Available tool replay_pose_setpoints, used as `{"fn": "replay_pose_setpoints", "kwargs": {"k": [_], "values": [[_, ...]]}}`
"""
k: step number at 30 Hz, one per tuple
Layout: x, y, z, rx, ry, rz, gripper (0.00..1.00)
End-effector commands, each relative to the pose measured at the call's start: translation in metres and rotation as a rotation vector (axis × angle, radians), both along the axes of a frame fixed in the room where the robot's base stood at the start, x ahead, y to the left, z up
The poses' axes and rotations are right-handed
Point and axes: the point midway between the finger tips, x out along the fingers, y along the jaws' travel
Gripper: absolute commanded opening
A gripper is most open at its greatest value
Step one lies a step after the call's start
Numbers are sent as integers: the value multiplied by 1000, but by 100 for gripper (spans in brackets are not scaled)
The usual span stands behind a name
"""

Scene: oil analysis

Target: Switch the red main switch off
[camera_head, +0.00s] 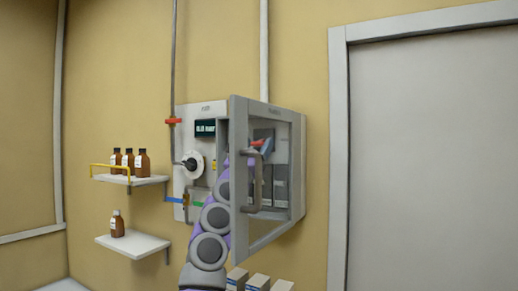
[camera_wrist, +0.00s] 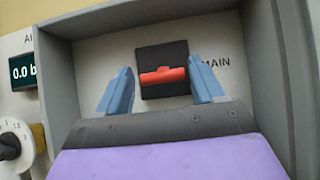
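The red main switch (camera_wrist: 163,75) is a red handle lying horizontally on a black square plate (camera_wrist: 176,53), with the word MAIN beside it. It sits inside the grey cabinet (camera_wrist: 258,50). In the wrist view my gripper (camera_wrist: 165,88) is open, with a blue finger on each side of the red handle and a visible space between each finger and it. I cannot tell how far the fingertips are from the plate. In the head view my gripper (camera_head: 257,147) reaches into the cabinet behind the open door (camera_head: 238,240), and the switch is hard to make out there.
The cabinet door stands open with a grey handle (camera_head: 252,185) close to my arm. Left are a display (camera_head: 205,128), a round dial (camera_head: 192,165) and pipes with red and blue valve handles. Shelves (camera_head: 133,242) hold brown bottles. White boxes (camera_head: 258,281) stand below.

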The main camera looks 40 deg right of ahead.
Motion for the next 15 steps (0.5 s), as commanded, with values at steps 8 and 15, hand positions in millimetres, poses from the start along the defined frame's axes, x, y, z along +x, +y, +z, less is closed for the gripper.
{"fn": "replay_pose_setpoints", "kwargs": {"k": [8,15], "values": [[-2,-7,-1,4,-1,-2,86],[-3,-7,-2,4,-2,-1,86]]}}
